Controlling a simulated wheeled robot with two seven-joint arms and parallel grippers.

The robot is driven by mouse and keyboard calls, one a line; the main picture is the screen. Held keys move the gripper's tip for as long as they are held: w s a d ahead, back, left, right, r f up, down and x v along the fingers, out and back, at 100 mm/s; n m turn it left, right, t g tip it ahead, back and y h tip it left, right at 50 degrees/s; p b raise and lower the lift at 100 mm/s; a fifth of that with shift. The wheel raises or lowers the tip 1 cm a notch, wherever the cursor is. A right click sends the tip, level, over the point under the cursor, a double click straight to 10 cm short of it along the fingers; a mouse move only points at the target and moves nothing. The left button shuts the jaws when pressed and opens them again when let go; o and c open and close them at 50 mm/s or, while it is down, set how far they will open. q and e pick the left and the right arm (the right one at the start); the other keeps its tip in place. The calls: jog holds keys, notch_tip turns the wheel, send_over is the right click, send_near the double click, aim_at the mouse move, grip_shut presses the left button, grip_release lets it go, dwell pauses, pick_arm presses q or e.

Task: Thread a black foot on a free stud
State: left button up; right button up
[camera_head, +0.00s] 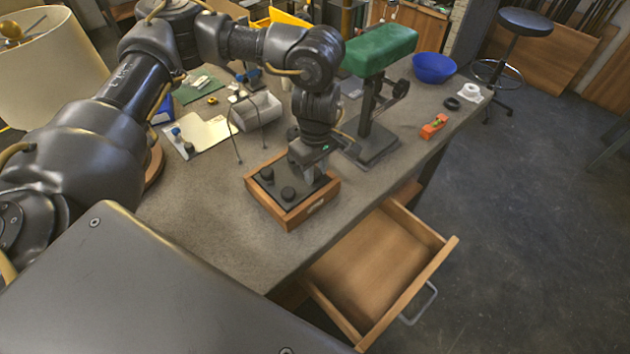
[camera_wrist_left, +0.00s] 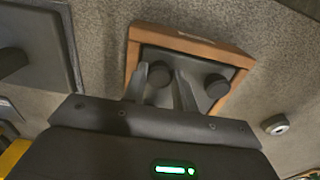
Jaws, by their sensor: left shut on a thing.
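A wooden box (camera_head: 293,222) with a dark top panel sits on the bench; it also shows in the wrist view (camera_wrist_left: 190,42). Two round black feet, one toward the left (camera_head: 267,173) and one nearer the front (camera_head: 288,193), stand on the panel. My left gripper (camera_head: 308,176) points down at the panel's back right part. In the wrist view its fingers (camera_wrist_left: 160,84) are shut on a black foot (camera_wrist_left: 160,73), at or just above the panel. Another black foot (camera_wrist_left: 217,86) stands beside the fingers. No bare stud can be made out. My right gripper is not in view.
A green-topped stand (camera_head: 378,50) rises close behind the box. An open drawer (camera_head: 375,265) juts out below the bench's front edge. A light bin (camera_head: 256,110) with thin rods is behind left. An orange tool (camera_head: 434,127) lies farther right. Bench space left of the box is clear.

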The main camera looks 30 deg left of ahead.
aim_at(315, 173)
pick_arm(q)
jog(key=shift+s+f+m, duration=0.25)
jog(key=shift+f+m, duration=0.05)
jog(key=shift+m, duration=0.4)
jog(key=shift+a+f+m+b, duration=0.1)
jog(key=shift+m+b, duration=0.35)
jog(key=shift+m, duration=0.05)
jog(key=o, duration=1.1)
jog(key=shift+w, duration=0.2)
jog(key=shift+o, duration=0.2)
jog(key=shift+r, duration=0.25)
notch_tip(315, 173, up, 11)
jog(key=shift+f, duration=0.2)
